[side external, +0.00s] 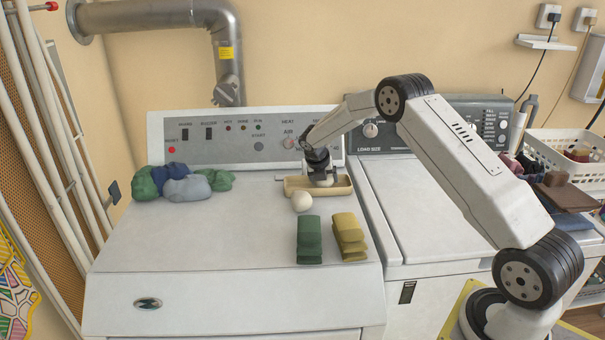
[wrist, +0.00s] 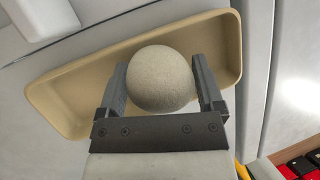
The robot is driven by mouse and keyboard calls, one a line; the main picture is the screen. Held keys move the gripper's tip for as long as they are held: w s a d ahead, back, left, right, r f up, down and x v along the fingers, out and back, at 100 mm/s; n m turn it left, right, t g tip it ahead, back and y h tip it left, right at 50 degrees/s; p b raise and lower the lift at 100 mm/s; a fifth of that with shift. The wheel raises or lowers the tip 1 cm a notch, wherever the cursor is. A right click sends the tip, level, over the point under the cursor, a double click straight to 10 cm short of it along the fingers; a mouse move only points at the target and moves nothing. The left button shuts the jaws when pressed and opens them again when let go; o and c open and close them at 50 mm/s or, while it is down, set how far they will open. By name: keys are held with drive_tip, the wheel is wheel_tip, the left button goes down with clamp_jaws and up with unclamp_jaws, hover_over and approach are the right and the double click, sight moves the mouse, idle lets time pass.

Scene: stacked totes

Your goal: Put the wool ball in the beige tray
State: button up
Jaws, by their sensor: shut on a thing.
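The beige tray (side external: 293,190) lies on top of the left machine, near its control panel; in the wrist view it (wrist: 55,98) spreads out behind the fingers. My gripper (side external: 322,181) is at the tray, pointing down. In the wrist view my gripper (wrist: 160,85) is shut on a pale, round wool ball (wrist: 160,78), one finger on each side. The held ball is over the tray's interior; I cannot tell whether it touches the tray floor. Another pale ball (side external: 302,201) rests on the machine top just in front of the tray.
A folded green cloth stack (side external: 310,240) and a yellow one (side external: 349,236) lie in front of the tray. A green and grey cloth pile (side external: 185,184) is at the left. A white basket (side external: 570,160) stands far right. The machine top's left front is clear.

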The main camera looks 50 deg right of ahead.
drive_tip(key=o, duration=1.1)
drive_tip(key=shift+f, duration=0.1)
drive_tip(key=v, duration=1.2)
drive_tip(key=shift+s, duration=0.1)
